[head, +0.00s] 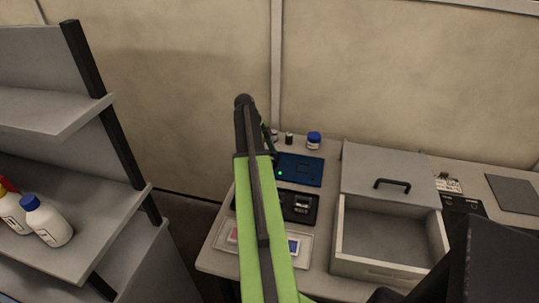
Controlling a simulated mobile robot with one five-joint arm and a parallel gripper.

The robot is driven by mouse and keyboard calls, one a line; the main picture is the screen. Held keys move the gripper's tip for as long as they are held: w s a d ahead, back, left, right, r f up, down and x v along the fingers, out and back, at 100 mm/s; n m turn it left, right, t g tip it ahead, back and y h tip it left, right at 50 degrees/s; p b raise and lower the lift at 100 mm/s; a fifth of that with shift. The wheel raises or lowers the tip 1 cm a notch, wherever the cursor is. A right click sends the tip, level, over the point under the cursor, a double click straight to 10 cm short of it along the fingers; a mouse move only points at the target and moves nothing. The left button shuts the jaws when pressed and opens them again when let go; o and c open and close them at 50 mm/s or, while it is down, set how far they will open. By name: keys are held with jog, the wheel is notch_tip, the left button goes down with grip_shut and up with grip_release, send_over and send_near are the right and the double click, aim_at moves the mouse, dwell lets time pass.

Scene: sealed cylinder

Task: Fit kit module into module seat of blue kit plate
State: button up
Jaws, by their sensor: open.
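The blue kit plate (312,178) lies flat on the table beyond a black tray (282,210). A green light shows near its left edge, and a dark outline near its middle may be the module seat. A small pale and dark block in the black tray may be the kit module (301,204), but it is too small to be sure. My arm rises across the middle of the view and bends down behind itself. My gripper (271,150) hangs at the plate's left edge, open, mostly hidden behind the arm. I see nothing held, though its fingertips are not clear.
A clear tray (304,262) with pink and blue pieces lies in front. A blue-lidded jar (314,141) and smaller jars stand behind the plate. A grey open box (340,240) with a handled lid stands right. Shelves (60,115) with bottles stand left.

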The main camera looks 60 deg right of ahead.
jog(key=shift+r+p, duration=0.35)
jog(key=shift+r, duration=0.15)
jog(key=p+v, duration=1)
jog(key=v, duration=0.1)
jog(key=shift+r, duration=0.2)
jog(key=shift+w, duration=0.1)
